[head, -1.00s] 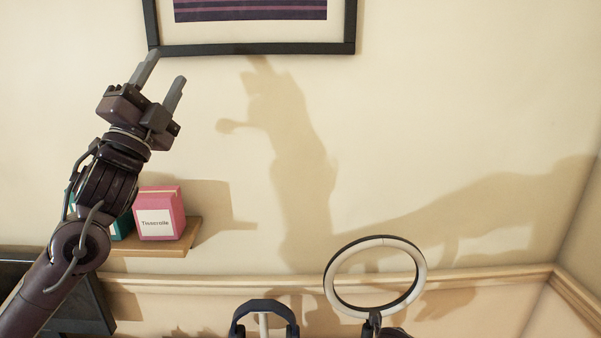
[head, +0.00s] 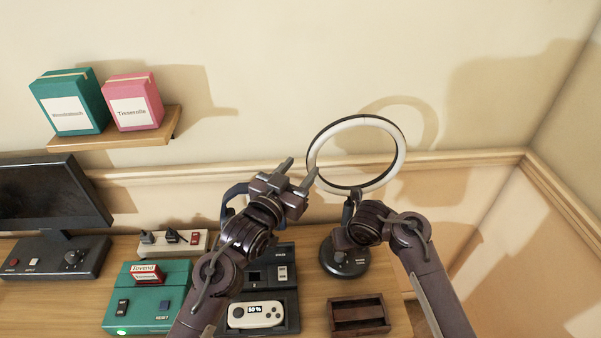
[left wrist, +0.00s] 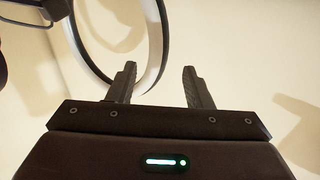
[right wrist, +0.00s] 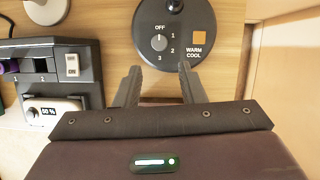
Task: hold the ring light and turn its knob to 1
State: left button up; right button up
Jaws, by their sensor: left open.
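The ring light's white ring with a dark rim (head: 398,160) stands upright in the head view. Its round black base (head: 345,264) is on the desk. In the right wrist view the base (right wrist: 204,28) shows a small round knob (right wrist: 159,42) with marks OFF, 1, 2 and 3; its pointer seems towards OFF. My left gripper (head: 299,170) is open and empty by the ring's left side; in the left wrist view the ring (left wrist: 158,45) lies beyond the fingertips. My right gripper (right wrist: 160,72) is open, pointing down over the base, with the knob ahead between its fingertips.
A dark device with a pale controller (head: 256,315) lies left of the base, partly behind my left arm. A wooden tray (head: 359,315) is in front. A green box (head: 148,295), power strip (head: 160,242) and monitor (head: 50,195) stand further left. Headphones (head: 232,197) are close to my left gripper.

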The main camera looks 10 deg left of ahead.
aim_at(311, 162)
pick_arm(q)
jog(key=shift+d+f, duration=0.2)
jog(key=shift+d, duration=0.15)
jog(key=shift+w+d, duration=0.1)
jog(key=shift+w, duration=0.25)
jog(key=x, duration=0.7)
jog(key=shift+s, duration=0.1)
grip_shut()
